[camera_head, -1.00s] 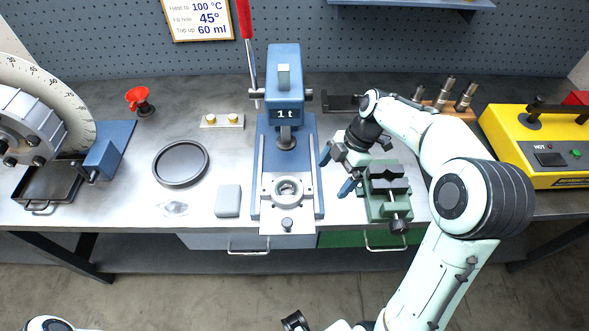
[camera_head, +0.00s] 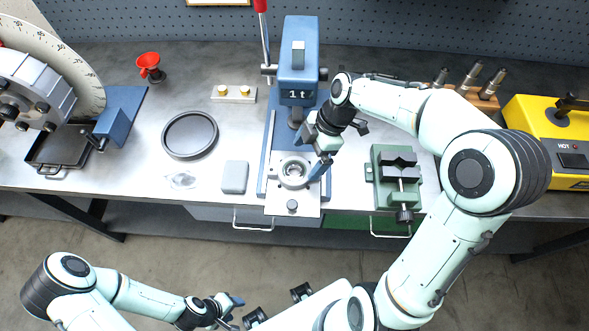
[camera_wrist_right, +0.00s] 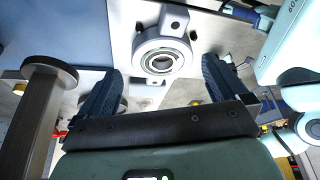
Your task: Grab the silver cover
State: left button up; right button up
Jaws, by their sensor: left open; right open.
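A silver round piece (camera_head: 293,171) with a ring-shaped centre sits on the press's plate, and I take it for the silver cover. In the right wrist view the silver piece (camera_wrist_right: 162,54) shows its rings between the two fingertips. My right gripper (camera_head: 311,150) is open, close above and just behind it at the press; I cannot tell if the fingers touch it. My left gripper (camera_head: 232,306) is open and empty, low in front of the bench.
The blue press (camera_head: 299,75) rises behind the silver piece. A green vise (camera_head: 397,177) stands to the right. A grey block (camera_head: 234,177), a dark round dish (camera_head: 190,135) and a clear bag (camera_head: 182,180) lie to the left.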

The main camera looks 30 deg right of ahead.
aim_at(293, 173)
jog(key=shift+a+f, duration=0.15)
jog(key=shift+a, duration=0.35)
jog(key=shift+x, duration=2.4)
jog(key=shift+w, duration=0.1)
jog(key=c, duration=1)
jog(key=shift+c, duration=0.2)
